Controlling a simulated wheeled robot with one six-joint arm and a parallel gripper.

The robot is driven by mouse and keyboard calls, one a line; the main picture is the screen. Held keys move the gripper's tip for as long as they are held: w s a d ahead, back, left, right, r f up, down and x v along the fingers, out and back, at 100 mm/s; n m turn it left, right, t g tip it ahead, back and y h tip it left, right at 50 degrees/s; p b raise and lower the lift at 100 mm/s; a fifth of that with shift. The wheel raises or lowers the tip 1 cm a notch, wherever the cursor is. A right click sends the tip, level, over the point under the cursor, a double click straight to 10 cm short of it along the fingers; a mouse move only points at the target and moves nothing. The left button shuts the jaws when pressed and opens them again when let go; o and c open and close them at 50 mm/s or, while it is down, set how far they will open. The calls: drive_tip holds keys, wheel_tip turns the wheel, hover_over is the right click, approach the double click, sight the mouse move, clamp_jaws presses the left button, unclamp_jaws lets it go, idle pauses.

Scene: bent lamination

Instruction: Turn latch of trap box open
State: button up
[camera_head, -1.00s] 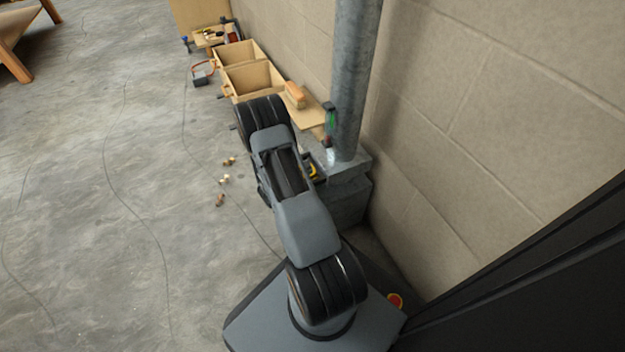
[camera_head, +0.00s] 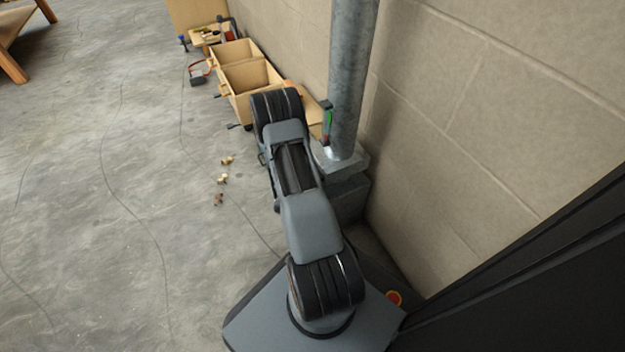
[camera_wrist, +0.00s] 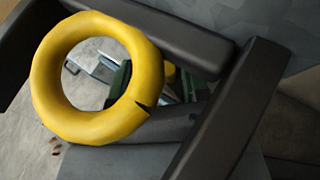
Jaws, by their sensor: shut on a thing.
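A thick yellow ring (camera_wrist: 47,88) fills the left of the wrist view, with a small dark notch on its lower right. My gripper (camera_wrist: 232,66) shows as two dark bars, one behind the ring's top and one slanting down on the right. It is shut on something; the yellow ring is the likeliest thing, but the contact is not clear. Green parts (camera_wrist: 118,80) and a small yellow piece (camera_wrist: 170,73) show through and beside the ring. I cannot make out a trap box or latch for certain. In the head view my arm hides the gripper.
A grey metal pipe (camera_head: 352,80) stands on a stepped grey block (camera_head: 347,190) against the block wall (camera_head: 480,130). Open wooden boxes (camera_head: 247,88) line the wall farther off. Small brown bits (camera_head: 221,179) lie on the floor. The floor at left is mostly clear.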

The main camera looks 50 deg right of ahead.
drive_tip(key=shift+s+a+f, duration=0.1)
drive_tip(key=shift+f, duration=0.1)
drive_tip(key=o, duration=0.9)
drive_tip(key=shift+r, duration=0.1)
drive_tip(key=shift+r, duration=0.1)
drive_tip(key=shift+p+v, duration=2.5)
drive_tip(key=shift+v, duration=4.3)
